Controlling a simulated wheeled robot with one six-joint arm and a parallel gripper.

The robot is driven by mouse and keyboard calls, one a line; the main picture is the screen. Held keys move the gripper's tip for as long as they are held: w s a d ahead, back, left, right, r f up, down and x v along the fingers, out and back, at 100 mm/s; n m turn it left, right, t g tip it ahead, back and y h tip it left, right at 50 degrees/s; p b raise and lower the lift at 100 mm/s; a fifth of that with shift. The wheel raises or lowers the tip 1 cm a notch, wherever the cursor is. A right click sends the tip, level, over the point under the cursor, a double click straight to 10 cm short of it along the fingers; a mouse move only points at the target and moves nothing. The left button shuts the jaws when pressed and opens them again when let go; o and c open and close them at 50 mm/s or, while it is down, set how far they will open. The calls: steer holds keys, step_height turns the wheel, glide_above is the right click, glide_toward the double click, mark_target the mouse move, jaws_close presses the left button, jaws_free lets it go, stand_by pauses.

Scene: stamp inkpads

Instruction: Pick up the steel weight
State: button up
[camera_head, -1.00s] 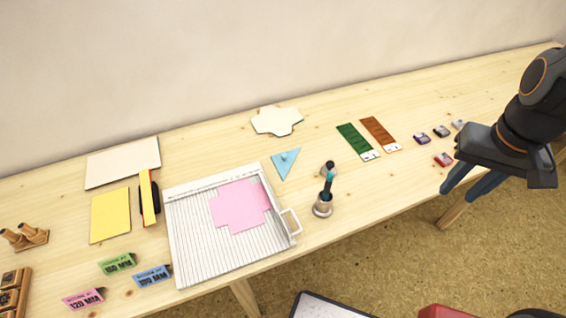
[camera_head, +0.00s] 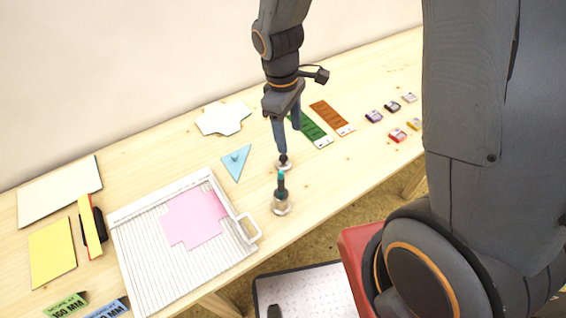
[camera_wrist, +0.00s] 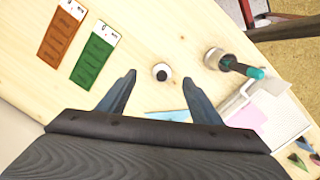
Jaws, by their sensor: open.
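The steel weight (camera_head: 284,165) stands on the wooden table, a small round silvery piece with a dark knob. In the wrist view the weight (camera_wrist: 161,72) shows from above as a pale disc with a dark centre. My gripper (camera_head: 288,140) points down over it, open and empty. In the wrist view the gripper (camera_wrist: 158,79) has its fingertips either side of the weight, with clear space around it. I cannot tell the exact height of the fingertips above the table.
A metal cup (camera_head: 282,208) with a teal-tipped tool stands close by, nearer the table's front edge. A blue triangle (camera_head: 236,162) lies to the left, and a green strip (camera_head: 312,133) and a brown strip (camera_head: 330,116) lie behind. A paper trimmer (camera_head: 140,250) is at front left.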

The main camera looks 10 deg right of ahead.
mark_target(283, 157)
steer(key=a+f+n, duration=0.1)
steer(key=w+a+f+n, duration=0.1)
steer(key=f+n, duration=0.1)
steer(key=shift+a+f, duration=0.2)
steer(key=shift+f, duration=0.05)
steer(key=shift+s+d+f+p, duration=0.1)
steer(key=shift+d+f+p, duration=0.15)
steer(key=shift+f, duration=1)
steer(key=shift+s+d+f+p, duration=0.1)
steer(key=shift+f+p, duration=0.3)
steer(key=shift+f, duration=0.9)
steer(key=shift+d+f+p, duration=0.2)
steer(key=shift+f+p, duration=0.1)
steer(key=shift+f, duration=0.95)
steer(key=c, duration=1.3)
